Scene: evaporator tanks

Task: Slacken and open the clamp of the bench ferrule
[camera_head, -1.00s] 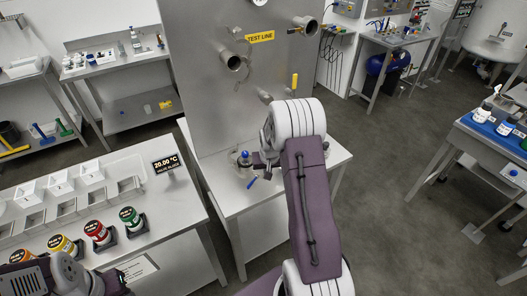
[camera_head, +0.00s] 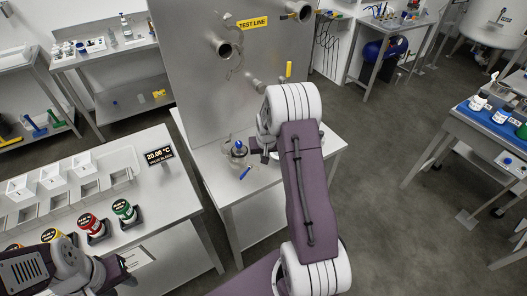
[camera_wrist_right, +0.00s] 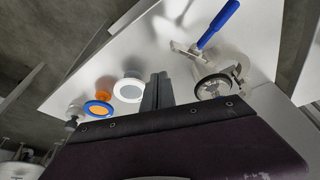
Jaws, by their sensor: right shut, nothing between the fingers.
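The bench ferrule (camera_head: 238,150) stands on the steel bench below the test panel. In the right wrist view, its metal ring clamp (camera_wrist_right: 238,72) sits around a round glass-like face (camera_wrist_right: 214,87), and a blue handle (camera_wrist_right: 218,25) sticks out from it. The handle also shows in the head view (camera_head: 246,172). My right gripper (camera_wrist_right: 157,88) is shut and empty, beside the clamp and apart from it. In the head view my right arm hides most of that gripper. My left gripper (camera_head: 130,273) is at the lower left, far from the ferrule; its finger gap is unclear.
A white ring piece (camera_wrist_right: 130,88) and an orange-and-blue piece (camera_wrist_right: 100,106) stand on the bench in the right wrist view. The test panel (camera_head: 195,90) rises behind. A table with trays (camera_head: 120,177) and coloured jars (camera_head: 92,226) is at the left. Open floor lies right.

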